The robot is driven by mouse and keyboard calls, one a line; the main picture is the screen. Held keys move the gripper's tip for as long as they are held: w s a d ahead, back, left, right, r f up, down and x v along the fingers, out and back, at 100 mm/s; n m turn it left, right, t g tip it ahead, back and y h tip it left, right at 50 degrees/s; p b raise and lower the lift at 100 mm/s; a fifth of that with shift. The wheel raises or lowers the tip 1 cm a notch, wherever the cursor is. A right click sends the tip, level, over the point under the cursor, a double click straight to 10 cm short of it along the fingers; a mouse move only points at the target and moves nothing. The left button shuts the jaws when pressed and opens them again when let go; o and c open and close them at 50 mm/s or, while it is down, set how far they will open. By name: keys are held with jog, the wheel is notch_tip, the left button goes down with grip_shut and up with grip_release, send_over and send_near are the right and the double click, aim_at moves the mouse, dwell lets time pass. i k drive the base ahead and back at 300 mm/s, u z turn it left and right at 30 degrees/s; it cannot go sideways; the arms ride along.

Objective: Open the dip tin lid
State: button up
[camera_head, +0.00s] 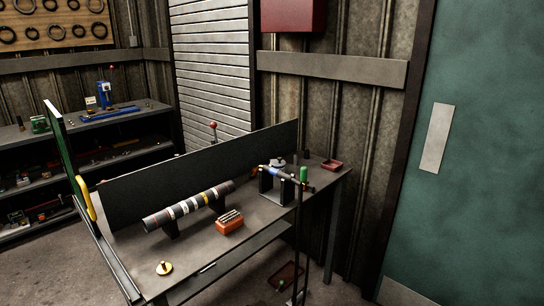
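I cannot clearly make out a dip tin by label. A small round brass-coloured piece with a knob on top (164,268) sits at the front left of the workbench (190,255); it may be the tin with its lid, but it is too small to tell. An orange-red box (229,223) with several light and dark bars on top stands near the middle of the bench. A small shallow red tray (331,165) lies at the bench's far right. My gripper is not in view.
A banded shaft (190,207) rests on dark supports, with a dark upright panel (200,165) behind it. A small fixture (276,180) and a green-topped piece (304,174) stand at the right. A teal door (480,160) fills the right side. The bench front is mostly clear.

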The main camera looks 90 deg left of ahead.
aim_at(279, 162)
jog(key=u, duration=1.85)
